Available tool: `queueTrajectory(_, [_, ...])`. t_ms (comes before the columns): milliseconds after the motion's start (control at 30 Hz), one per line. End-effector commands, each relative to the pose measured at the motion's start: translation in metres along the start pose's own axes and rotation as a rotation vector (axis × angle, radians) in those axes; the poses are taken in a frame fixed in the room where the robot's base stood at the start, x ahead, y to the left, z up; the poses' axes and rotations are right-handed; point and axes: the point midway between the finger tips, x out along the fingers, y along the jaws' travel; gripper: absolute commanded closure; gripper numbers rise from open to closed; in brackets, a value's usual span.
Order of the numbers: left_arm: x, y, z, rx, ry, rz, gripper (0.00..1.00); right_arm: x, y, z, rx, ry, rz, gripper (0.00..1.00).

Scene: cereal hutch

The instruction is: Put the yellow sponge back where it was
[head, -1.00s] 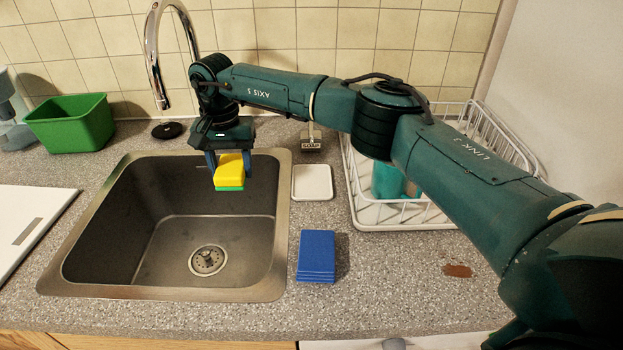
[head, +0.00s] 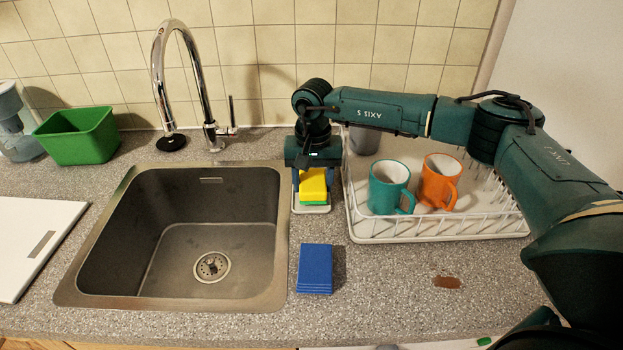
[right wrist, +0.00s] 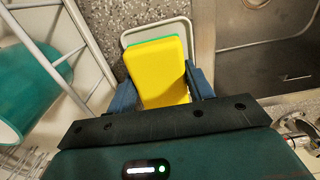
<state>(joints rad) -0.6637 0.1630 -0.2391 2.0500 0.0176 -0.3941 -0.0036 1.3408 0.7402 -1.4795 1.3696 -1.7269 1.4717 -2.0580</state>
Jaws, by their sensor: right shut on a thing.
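The yellow sponge (head: 313,185) has a green underside. My right gripper (head: 313,178) is shut on it, with the blue fingers at its two sides. The sponge is over the small white tray (head: 311,210) between the sink and the dish rack; whether it touches the tray I cannot tell. In the right wrist view the sponge (right wrist: 158,75) sits between the fingers, and the tray's rim (right wrist: 155,27) shows beyond it. My left gripper is not in view.
The sink (head: 120,190) is left of the tray. The dish rack (head: 440,238) with a teal mug (head: 388,186) and an orange mug (head: 438,181) is close on the right. Folded blue cloths (head: 315,269) lie in front. A green bin (head: 80,136) and faucet (head: 200,90) stand behind.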

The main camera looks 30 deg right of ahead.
Motion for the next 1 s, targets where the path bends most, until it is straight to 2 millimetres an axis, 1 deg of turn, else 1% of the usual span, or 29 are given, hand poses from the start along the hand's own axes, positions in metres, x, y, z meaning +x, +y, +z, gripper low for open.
queueTrajectory(67, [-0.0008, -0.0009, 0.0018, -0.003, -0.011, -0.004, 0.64, 0.0073, -0.0023, 0.0019, -0.004, -0.004, 0.002, 0.70])
queueTrajectory(267, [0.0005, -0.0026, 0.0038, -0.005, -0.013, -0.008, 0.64, 0.0087, -0.0026, 0.0014, -0.004, -0.002, 0.000, 0.70])
queueTrajectory(400, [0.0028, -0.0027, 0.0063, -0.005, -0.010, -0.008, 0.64, 0.0135, -0.0027, 0.0015, -0.004, -0.003, 0.001, 0.70])
queueTrajectory(433, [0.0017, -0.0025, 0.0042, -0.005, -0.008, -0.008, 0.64, 0.0116, -0.0028, 0.0014, -0.004, -0.002, 0.000, 0.46])
queueTrajectory(667, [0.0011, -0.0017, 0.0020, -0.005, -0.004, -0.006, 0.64, 0.0112, -0.0028, 0.0014, -0.004, -0.002, 0.001, 0.27])
queueTrajectory(867, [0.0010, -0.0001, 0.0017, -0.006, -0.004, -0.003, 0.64, 0.0111, -0.0029, 0.0014, -0.004, -0.002, 0.001, 0.26])
queueTrajectory(1000, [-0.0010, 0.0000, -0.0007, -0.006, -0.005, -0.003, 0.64, 0.0052, -0.0030, 0.0011, -0.004, -0.002, 0.000, 0.26])
